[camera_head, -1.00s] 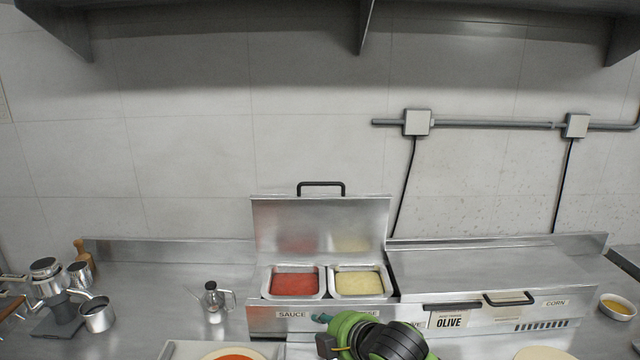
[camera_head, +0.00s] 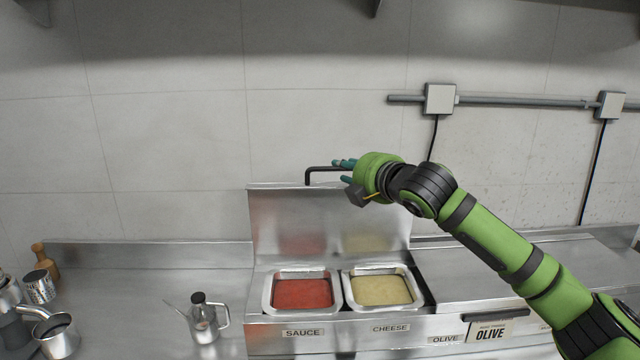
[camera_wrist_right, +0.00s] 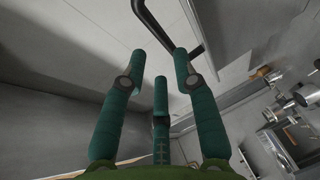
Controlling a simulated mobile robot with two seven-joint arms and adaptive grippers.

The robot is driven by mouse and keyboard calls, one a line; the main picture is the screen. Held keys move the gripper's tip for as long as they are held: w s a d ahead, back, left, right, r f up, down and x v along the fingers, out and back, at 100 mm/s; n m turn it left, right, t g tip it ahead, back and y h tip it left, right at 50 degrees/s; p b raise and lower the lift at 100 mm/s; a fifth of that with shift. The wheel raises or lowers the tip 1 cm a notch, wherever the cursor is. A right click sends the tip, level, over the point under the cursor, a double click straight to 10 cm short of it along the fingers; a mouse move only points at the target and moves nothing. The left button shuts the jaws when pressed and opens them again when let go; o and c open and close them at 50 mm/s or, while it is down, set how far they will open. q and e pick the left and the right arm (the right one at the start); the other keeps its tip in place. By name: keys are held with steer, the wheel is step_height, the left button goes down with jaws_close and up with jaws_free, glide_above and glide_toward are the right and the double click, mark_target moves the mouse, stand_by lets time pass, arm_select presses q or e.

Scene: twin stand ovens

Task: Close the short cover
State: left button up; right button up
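The short cover (camera_head: 330,215) is a steel lid standing upright, open, behind the sauce tray (camera_head: 302,293) and the cheese tray (camera_head: 382,288). Its black bar handle (camera_head: 312,176) is on the top edge. My right gripper (camera_head: 344,170) is at the right end of this handle, its teal fingers partly hidden by its green palm. In the right wrist view the fingers (camera_wrist_right: 158,72) are spread apart with nothing between them. The handle (camera_wrist_right: 152,20) lies just beyond the tips, close to the right-hand finger; contact cannot be told. My left gripper is not in view.
A closed long steel cover (camera_head: 480,270) lies to the right, under my right arm. A metal cup (camera_head: 56,335) and a wooden mill (camera_head: 44,260) are further left. The wall is close behind.

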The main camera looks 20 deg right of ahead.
mark_target(335, 168)
steer(key=p+x, duration=0.1)
steer(key=x, duration=0.2)
steer(key=p+x, duration=0.1)
steer(key=x, duration=0.2)
steer(key=shift+f+p, duration=0.25)
steer(key=shift+p, duration=0.15)
steer(key=shift+w+f, duration=0.1)
steer(key=shift+w, duration=0.1)
steer(key=c, duration=0.6)
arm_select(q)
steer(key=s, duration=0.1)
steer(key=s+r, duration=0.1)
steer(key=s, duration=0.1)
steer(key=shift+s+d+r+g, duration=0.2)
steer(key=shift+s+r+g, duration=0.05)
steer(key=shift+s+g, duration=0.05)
arm_select(e)
steer(key=shift+s, duration=0.1)
jaws_close()
